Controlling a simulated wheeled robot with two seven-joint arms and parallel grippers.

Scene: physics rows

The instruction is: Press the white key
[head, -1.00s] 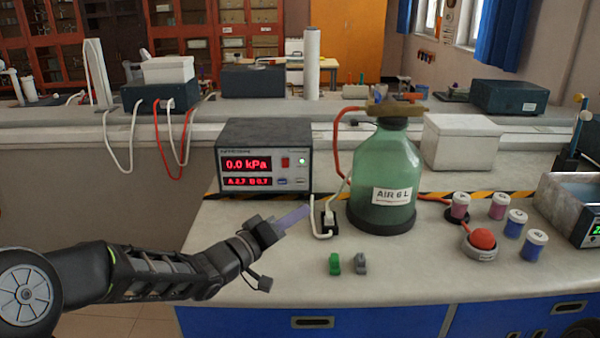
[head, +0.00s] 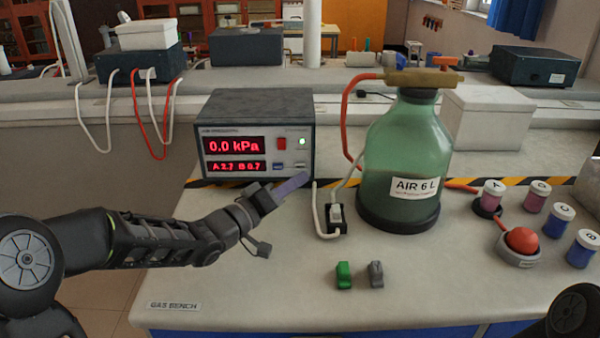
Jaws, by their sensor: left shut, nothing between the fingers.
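The pressure meter (head: 256,118) is a dark box with a pale front, showing red digits "0.0 kPa" and "A 2.7 B 0.7". At the lower right of its front are a small blue key (head: 279,166) and a small white key (head: 300,165). A red switch (head: 281,143) sits above them. My left gripper (head: 303,179) is shut and empty, its pale purple fingers pointing up and right. In the picture its tips lie just below the white key; I see no clear contact. My right gripper is out of view.
A green glass bottle (head: 405,155) labelled "AIR 6 L" stands right of the meter. Green (head: 343,274) and grey (head: 376,273) clips lie in front. Small jars and a red bulb (head: 522,239) are at right. The front bench is mostly clear.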

